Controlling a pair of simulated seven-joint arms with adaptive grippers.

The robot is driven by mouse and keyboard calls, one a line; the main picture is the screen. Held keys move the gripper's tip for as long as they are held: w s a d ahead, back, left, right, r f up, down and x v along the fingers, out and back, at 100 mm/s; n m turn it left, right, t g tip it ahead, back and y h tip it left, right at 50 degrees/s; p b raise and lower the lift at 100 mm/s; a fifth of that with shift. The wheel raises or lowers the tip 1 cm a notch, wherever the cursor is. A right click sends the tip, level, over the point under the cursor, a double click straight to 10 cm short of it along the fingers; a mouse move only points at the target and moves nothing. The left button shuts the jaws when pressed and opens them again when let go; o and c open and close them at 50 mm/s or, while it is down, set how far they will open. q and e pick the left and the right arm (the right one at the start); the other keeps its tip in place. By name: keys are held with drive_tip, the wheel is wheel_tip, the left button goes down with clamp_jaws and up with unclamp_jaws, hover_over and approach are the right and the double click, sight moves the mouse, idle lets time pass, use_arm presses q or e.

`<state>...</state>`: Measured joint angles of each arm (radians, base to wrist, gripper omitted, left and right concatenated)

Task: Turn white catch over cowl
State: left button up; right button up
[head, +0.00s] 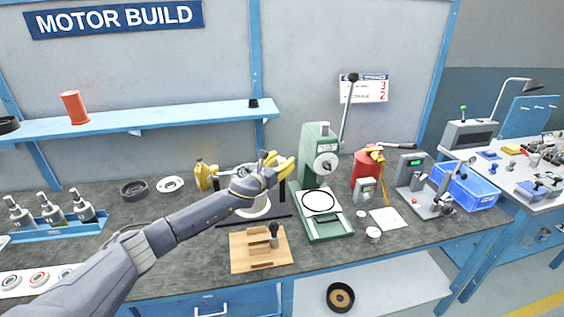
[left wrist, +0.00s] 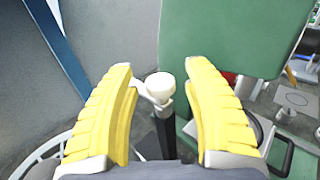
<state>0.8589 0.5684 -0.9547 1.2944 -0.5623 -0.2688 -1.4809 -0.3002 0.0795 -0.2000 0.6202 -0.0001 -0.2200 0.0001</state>
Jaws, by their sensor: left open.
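In the left wrist view, a white round knob, which looks like the white catch (left wrist: 160,86), sits on top of a dark upright post. My left gripper (head: 278,167) is open, with its yellow fingers on either side of the knob, which also show in the left wrist view (left wrist: 160,68). A gap shows between the knob and each finger; I cannot tell the depth. A white rounded part, probably the cowl (head: 256,207), stands below my gripper, partly hidden by my arm and hand. My right gripper is not in view.
A green press (head: 325,215) stands close to the right of my gripper. A wooden block (head: 245,262) with a dark-handled tool lies in front. A yellow object (head: 203,177) stands behind my forearm. A red canister (head: 364,170) and a blue bin (head: 470,192) are farther right.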

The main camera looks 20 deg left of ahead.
use_arm(q)
clamp_jaws()
idle(0.4)
